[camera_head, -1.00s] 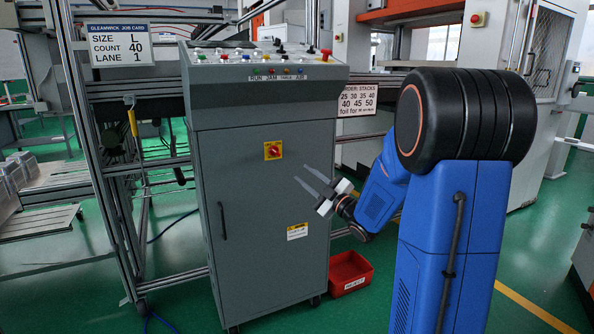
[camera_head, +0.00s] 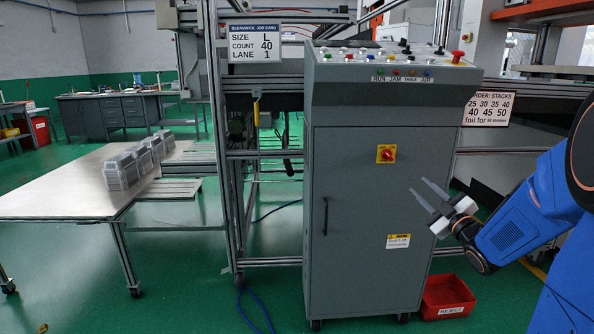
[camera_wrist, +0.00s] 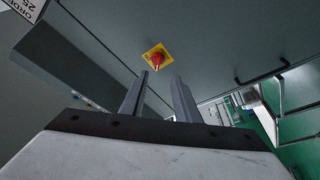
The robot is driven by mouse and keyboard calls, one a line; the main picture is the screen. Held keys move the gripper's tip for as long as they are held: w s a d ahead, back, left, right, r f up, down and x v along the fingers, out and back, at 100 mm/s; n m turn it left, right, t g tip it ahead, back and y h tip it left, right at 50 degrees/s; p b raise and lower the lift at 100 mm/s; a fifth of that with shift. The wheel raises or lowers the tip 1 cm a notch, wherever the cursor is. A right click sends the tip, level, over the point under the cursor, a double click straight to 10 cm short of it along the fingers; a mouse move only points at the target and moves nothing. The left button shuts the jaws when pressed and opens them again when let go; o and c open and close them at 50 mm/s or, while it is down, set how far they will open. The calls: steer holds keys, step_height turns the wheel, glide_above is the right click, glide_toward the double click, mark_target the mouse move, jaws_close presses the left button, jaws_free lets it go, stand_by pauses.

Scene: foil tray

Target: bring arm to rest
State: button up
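My gripper (camera_head: 429,203) is in front of the right side of the grey control cabinet (camera_head: 350,230), with its two long grey fingers pointing up and left. The fingers stand apart with nothing between them. In the wrist view my gripper (camera_wrist: 158,98) also shows its two fingers spread and empty. Beyond them is the cabinet's red rotary switch on a yellow plate (camera_wrist: 157,57). The same switch (camera_head: 386,154) shows on the cabinet front in the head view. My blue arm comes in from the right edge.
A red reject bin (camera_head: 447,297) stands on the floor right of the cabinet. A metal table (camera_head: 60,190) at left bears several stacks of foil trays (camera_head: 122,171). A blue cable (camera_head: 255,312) lies on the floor. The green floor at front left is clear.

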steer(key=s+a+f+m+g+h, duration=0.1)
steer(key=s+a+f+m+g, duration=0.3)
steer(key=s, duration=0.8)
steer(key=s+a+f+m+g+h, duration=0.2)
steer(key=s+a+f+m+g, duration=0.1)
steer(key=s, duration=1)
steer(key=s+a+f+m+g+h, duration=0.1)
steer(key=s+a+f+m+g, duration=0.3)
steer(key=s, duration=0.9)
steer(key=a+g, duration=0.3)
steer(key=g, duration=0.1)
steer(key=shift+a+f+m+h, duration=0.15)
steer(key=shift+f+m+h, duration=0.15)
steer(key=shift+f+m, duration=0.1)
steer(key=shift+a, duration=0.1)
